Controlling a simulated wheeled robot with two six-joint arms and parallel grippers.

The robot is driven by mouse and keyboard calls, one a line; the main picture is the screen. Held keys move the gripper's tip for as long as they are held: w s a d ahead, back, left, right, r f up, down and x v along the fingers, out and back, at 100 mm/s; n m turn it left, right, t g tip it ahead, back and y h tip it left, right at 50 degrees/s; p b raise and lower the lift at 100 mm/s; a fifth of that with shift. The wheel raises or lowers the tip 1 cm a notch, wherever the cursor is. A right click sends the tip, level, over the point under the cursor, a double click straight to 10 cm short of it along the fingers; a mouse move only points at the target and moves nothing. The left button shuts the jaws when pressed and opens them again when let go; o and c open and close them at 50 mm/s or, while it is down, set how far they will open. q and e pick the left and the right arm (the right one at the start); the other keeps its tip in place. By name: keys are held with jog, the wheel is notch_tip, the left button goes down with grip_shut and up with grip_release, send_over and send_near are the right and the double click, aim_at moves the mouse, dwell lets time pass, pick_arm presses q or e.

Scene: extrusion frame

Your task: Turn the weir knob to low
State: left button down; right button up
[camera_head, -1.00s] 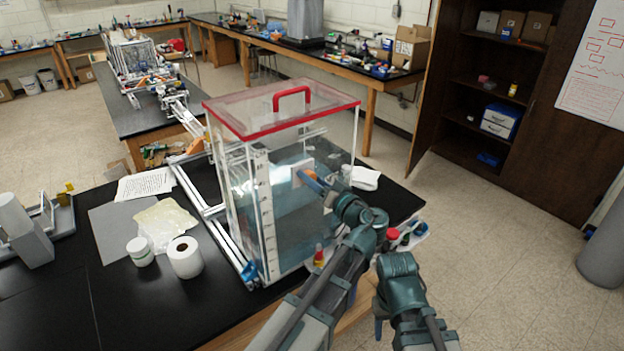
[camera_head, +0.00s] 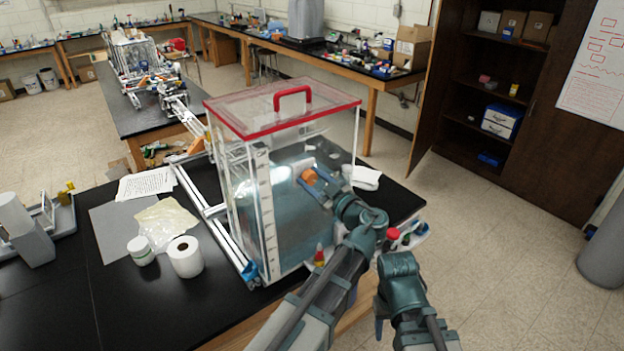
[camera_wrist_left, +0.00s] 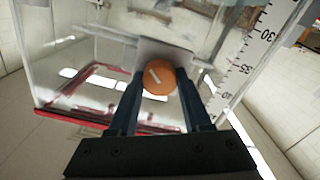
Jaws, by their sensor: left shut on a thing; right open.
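The weir knob is orange and round with a white pointer line; it sits on the clear tank (camera_head: 292,215) with the red-rimmed lid. In the left wrist view the knob (camera_wrist_left: 159,78) lies between the two dark fingers of my left gripper (camera_wrist_left: 158,90), which are shut on it. The white line slants toward the upper left there. In the head view the knob (camera_head: 309,177) shows as a small orange spot at my left gripper (camera_head: 318,184). My right gripper (camera_head: 379,325) is open and empty, low in front of the bench. No low mark is readable.
A ruler scale (camera_wrist_left: 240,70) runs along the tank wall beside the knob.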

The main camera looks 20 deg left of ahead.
pick_arm(q)
jog(key=n, duration=0.4)
jog(key=shift+s+f+n, duration=0.1)
jog(key=shift+f+n, duration=0.05)
jog(key=shift+n, duration=2.05)
jog(key=shift+c, duration=1.7)
grip_release()
